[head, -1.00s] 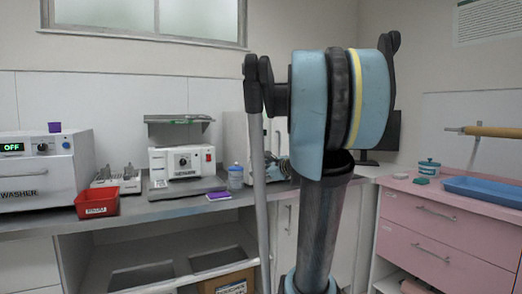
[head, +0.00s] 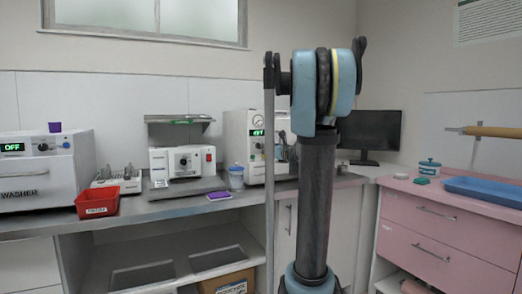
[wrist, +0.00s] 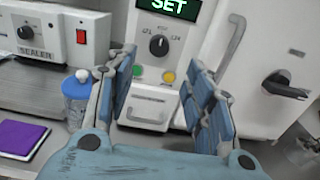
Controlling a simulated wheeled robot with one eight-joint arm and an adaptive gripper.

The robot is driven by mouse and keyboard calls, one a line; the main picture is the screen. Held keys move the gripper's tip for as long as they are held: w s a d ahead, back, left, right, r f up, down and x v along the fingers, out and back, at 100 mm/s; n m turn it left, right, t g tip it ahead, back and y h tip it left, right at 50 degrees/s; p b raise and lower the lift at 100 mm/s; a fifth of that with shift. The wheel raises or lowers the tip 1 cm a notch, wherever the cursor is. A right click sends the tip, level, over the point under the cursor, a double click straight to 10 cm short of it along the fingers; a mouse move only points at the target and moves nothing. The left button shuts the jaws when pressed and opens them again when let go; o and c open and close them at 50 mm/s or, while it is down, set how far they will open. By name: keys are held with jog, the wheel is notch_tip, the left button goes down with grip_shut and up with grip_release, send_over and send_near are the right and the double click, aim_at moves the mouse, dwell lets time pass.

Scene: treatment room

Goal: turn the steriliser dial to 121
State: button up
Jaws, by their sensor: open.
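The steriliser (head: 237,148) is a white box on the bench, partly behind my arm in the head view. In the wrist view its green display (wrist: 168,8) reads SET. Below it is the black round dial (wrist: 158,45), with a 121 mark at its upper left and a 134 mark at its right. The dial's pointer looks roughly upward, between the marks. My gripper (wrist: 160,62) is open and empty, its blue-padded fingers spread on either side of the panel below the dial. I see no contact with the dial. In the head view the fingers are mostly hidden.
A green button (wrist: 139,71) and a yellow button (wrist: 169,77) sit under the dial. A black door handle (wrist: 285,88) juts out at right. A blue-lidded jar (wrist: 76,98), a purple pad (wrist: 20,138) and the sealer (wrist: 50,35) stand left.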

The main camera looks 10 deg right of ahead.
aim_at(259, 146)
jog(key=x, duration=1)
jog(key=shift+w, duration=0.1)
jog(key=c, duration=1.1)
